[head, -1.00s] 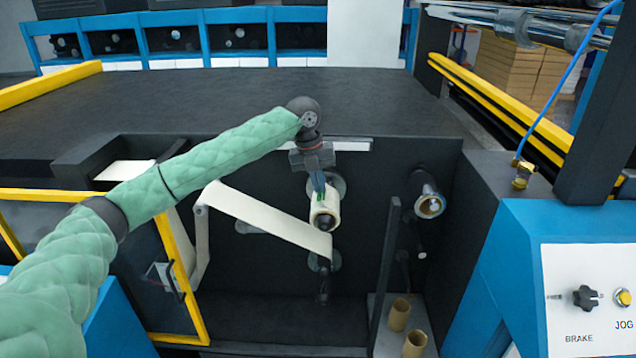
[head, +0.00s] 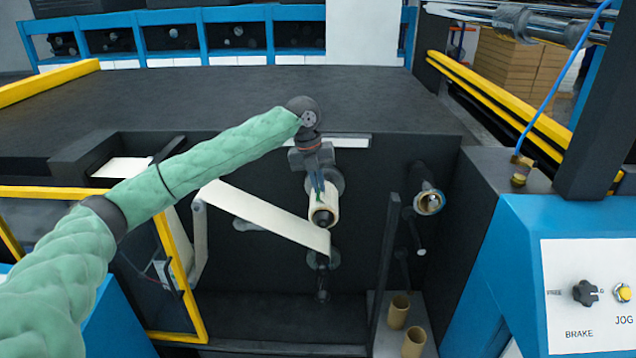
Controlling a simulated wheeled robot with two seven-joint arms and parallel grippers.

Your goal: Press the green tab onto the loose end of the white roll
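The white roll (head: 330,213) sits on a spindle in the dark recess of the machine, its round end facing me. My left gripper (head: 319,188) points down at the top of this roll, its fingertips at or just above the surface. Its narrow fingers look close together, with the small green tab (head: 319,198) between their tips. Whether the tab touches the roll cannot be told. The loose end of the roll cannot be made out beneath the fingers. My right gripper is not in view.
A white web (head: 265,216) slants down to a lower roller, left of a dark upright post (head: 389,250). Another spindle (head: 429,203) stands at right. Two cardboard cores (head: 398,312) stand low down. A yellow-framed door (head: 182,275) is at left, a brake panel (head: 590,295) at right.

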